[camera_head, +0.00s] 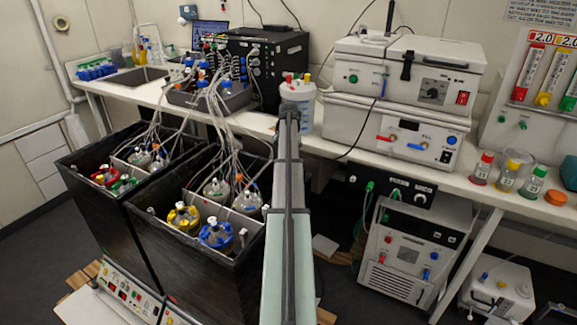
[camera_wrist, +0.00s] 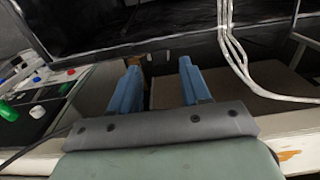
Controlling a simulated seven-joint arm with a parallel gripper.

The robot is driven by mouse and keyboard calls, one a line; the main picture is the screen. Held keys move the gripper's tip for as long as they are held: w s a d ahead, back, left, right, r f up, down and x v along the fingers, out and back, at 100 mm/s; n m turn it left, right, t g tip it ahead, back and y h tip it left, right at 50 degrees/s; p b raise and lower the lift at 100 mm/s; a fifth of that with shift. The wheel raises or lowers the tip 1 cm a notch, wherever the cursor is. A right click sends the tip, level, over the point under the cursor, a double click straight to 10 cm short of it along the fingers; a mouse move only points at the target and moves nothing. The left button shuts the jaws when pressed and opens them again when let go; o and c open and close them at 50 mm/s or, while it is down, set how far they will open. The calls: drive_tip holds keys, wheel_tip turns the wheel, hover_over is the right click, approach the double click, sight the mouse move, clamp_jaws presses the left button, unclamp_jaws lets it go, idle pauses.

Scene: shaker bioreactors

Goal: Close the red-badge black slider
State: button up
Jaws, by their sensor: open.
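I cannot make out a red badge or pick out the slider for certain in either view. Two large black open-topped boxes stand at the left in the head view, the left box (camera_head: 95,215) and the right box (camera_head: 190,265). Bottles with coloured rings and caps stand inside them. In the wrist view, my gripper (camera_wrist: 160,78) has two blue fingers wide apart with nothing held between them. A dark panel (camera_wrist: 110,22) with a pale edge lies beyond the fingertips. In the head view my arm rises through the middle, and the gripper's fingers cannot be made out.
A white bench (camera_head: 345,150) crosses behind the arm, carrying instruments and colour-capped bottles. White tubes (camera_head: 225,115) run from the boxes to a rack on it. In the wrist view, white cables (camera_wrist: 240,60) hang right of the fingers, and a knobbed panel (camera_wrist: 30,100) lies at left.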

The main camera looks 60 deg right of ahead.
drive_tip(key=shift+f, duration=1.65)
clamp_jaws()
